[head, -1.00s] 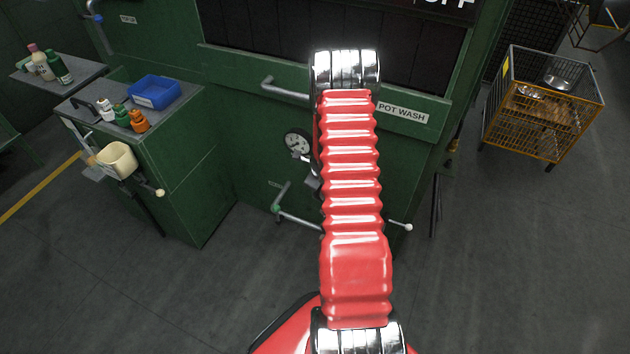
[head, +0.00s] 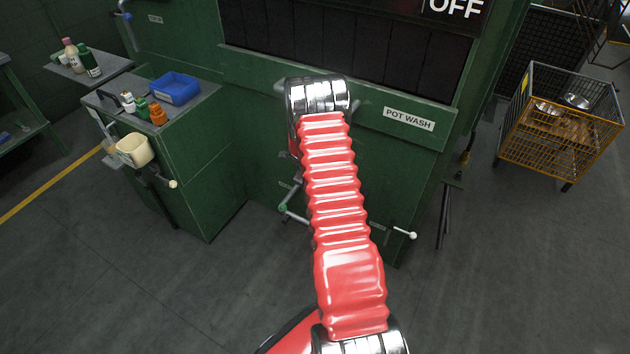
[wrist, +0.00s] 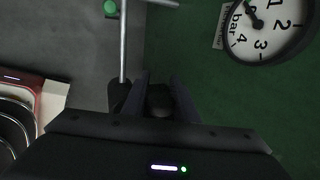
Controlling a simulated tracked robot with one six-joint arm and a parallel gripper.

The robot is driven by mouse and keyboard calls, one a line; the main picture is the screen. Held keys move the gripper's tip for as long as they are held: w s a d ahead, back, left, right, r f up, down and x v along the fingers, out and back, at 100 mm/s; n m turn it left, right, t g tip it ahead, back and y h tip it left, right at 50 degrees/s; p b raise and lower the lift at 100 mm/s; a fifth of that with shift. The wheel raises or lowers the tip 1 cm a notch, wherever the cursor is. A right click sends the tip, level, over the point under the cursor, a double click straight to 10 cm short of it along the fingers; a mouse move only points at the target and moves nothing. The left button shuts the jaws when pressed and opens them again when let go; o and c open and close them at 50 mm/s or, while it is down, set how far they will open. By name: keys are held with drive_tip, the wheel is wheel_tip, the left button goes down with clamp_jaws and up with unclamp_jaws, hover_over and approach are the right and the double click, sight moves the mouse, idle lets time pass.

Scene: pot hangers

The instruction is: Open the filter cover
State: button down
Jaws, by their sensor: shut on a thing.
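The green pot wash machine (head: 268,85) stands in front of me with a dark slatted curtain above. My gripper is hidden behind my red arm in the head view. In the wrist view my gripper (wrist: 160,96) is shut on a dark rounded part (wrist: 160,99), low in the picture, against the green panel. I cannot tell whether this part belongs to the filter cover; no cover edge shows clearly. A white pressure gauge (wrist: 265,28) sits up and right of the fingers. A thin metal pipe (wrist: 124,45) runs left of them.
A green side cabinet (head: 190,155) with a blue tray (head: 174,87), bottles and a cream container (head: 134,150) stands left. A yellow wire cart (head: 560,125) stands at the right. A white-knobbed lever (head: 405,233) sticks out low on the machine. The grey floor in front is mostly clear.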

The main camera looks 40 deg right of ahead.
drive_tip(key=shift+w+a, duration=0.15)
drive_tip(key=shift+w, duration=0.15)
drive_tip(key=c, duration=1.8)
unclamp_jaws()
drive_tip(key=o, duration=0.3)
drive_tip(key=shift+s, duration=0.2)
drive_tip(key=shift+o, duration=0.2)
drive_tip(key=v, duration=1.3)
drive_tip(key=shift+r, duration=0.35)
drive_tip(key=shift+w+a, duration=0.1)
